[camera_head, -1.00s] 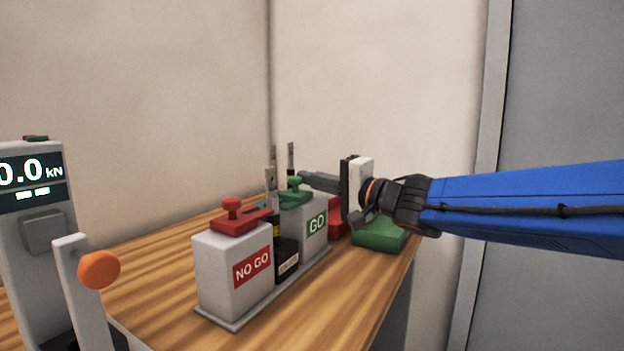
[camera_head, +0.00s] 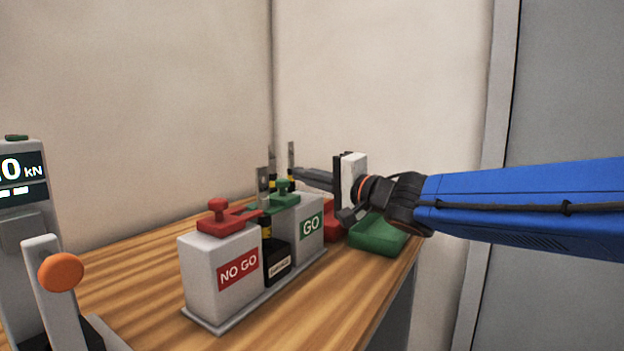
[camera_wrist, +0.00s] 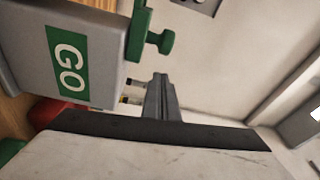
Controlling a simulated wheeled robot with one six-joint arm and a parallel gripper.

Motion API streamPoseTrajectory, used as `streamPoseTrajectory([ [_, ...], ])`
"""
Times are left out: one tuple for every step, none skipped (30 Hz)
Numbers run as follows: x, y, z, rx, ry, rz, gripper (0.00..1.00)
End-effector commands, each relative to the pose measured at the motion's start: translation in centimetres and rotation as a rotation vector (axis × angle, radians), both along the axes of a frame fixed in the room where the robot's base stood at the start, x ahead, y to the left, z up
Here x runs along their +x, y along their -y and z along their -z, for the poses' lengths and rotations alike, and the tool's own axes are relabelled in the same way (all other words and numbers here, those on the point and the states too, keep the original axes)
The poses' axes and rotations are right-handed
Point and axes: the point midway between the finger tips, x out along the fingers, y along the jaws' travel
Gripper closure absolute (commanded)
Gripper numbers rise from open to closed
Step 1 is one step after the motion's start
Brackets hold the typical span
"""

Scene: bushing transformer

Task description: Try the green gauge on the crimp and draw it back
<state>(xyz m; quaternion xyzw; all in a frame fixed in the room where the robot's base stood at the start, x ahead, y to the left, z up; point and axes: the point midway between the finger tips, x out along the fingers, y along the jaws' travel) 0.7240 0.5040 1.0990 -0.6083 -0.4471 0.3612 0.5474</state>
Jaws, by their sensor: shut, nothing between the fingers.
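The green gauge (camera_head: 284,191), with a knob on top, rests on the grey GO block (camera_head: 309,218). It also shows in the wrist view (camera_wrist: 145,32), at the block's end. The crimp seems to be the metal lug (camera_head: 263,180) with a yellow band, upright in a black holder (camera_head: 277,259) between the NO GO and GO blocks. My gripper (camera_head: 303,173) is shut and empty. Its fingers are behind and right of the green knob in the head view. In the wrist view the shut fingers (camera_wrist: 159,88) point past the gauge, apart from its knob.
The red gauge (camera_head: 224,217) sits on the NO GO block (camera_head: 221,272). Green (camera_head: 377,236) and red (camera_head: 336,222) trays lie under my wrist. Another metal lug (camera_head: 291,157) stands behind. A force-reading press (camera_head: 22,220) with an orange-knobbed lever is left. The front tabletop is clear.

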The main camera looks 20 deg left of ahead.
Motion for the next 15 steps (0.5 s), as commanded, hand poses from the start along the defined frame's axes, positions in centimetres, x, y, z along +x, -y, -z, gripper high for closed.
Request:
streamPoseTrajectory([
  [0.0, -0.4, 0.0, -0.001, 0.0, 0.0, 1.0],
  [0.1, -0.6, 0.0, -0.001, 0.0, 0.0, 1.0],
  [-0.1, 0.0, -0.1, 0.0, 0.001, 0.002, 1.0],
  [-0.2, 0.4, -0.1, 0.0, 0.001, 0.003, 1.0],
  [-0.4, 0.7, -0.1, 0.0, 0.001, 0.003, 1.0],
  [-0.5, 1.2, 0.0, -0.001, 0.001, 0.003, 1.0],
  [-0.6, 1.5, 0.0, -0.001, 0.001, 0.003, 1.0],
  [-0.8, 1.9, 0.0, -0.001, 0.002, 0.003, 1.0],
  [-0.9, 2.4, 0.0, -0.001, 0.002, 0.003, 1.0],
  [-1.0, 2.8, 0.1, -0.001, 0.002, 0.003, 1.0],
  [-1.2, 3.2, 0.1, -0.001, 0.002, 0.003, 1.0],
  [-1.4, 3.8, 0.1, 0.0, 0.001, 0.003, 1.0],
  [-1.6, 4.2, 0.1, 0.0, 0.001, 0.003, 1.0],
  [-1.8, 4.6, 0.2, -0.001, 0.001, 0.003, 1.0],
  [-1.9, 5.3, 0.2, -0.001, 0.001, 0.004, 1.0],
])
